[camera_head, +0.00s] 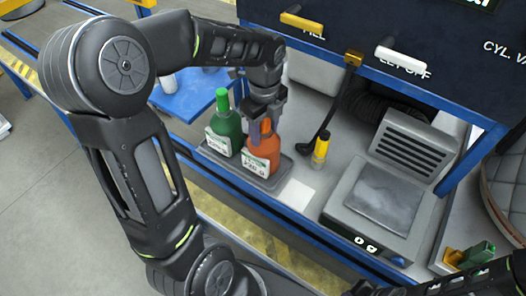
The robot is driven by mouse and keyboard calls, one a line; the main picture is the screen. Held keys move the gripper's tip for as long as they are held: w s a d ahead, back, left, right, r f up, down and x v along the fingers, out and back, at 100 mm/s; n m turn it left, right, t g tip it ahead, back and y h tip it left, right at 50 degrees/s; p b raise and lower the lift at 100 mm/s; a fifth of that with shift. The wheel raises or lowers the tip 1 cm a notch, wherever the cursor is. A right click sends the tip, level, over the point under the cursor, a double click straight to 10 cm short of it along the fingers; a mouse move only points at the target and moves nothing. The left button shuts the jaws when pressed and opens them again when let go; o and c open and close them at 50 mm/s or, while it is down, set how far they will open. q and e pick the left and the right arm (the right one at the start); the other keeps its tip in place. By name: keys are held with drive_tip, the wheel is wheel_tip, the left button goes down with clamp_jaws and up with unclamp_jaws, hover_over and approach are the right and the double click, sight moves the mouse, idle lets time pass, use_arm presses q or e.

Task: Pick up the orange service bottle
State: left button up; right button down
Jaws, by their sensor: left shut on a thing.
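The orange service bottle (262,153) stands upright on a dark tray (242,176), with a white label on its front. My left gripper (263,125) reaches down from above and is shut on the orange bottle around its neck and upper part. The gripper's fingers hide part of the bottle's top. A green bottle (224,124) with a white label stands just to the left on the same tray. At the lower right a dark arm part shows, but my right gripper's fingers cannot be made out.
A grey scale-like device (385,200) stands on the bench to the right. A yellow and black tool (320,150) stands between it and the tray. A dark panel with yellow (303,22) and white (400,62) handles overhangs the back. A blue rail edges the bench front.

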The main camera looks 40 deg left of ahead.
use_arm(q)
clamp_jaws()
drive_tip(key=shift+r, duration=0.15)
wheel_tip(320, 180, up, 10)
drive_tip(key=shift+f+b, duration=0.1)
drive_tip(key=shift+b, duration=0.35)
idle(0.8)
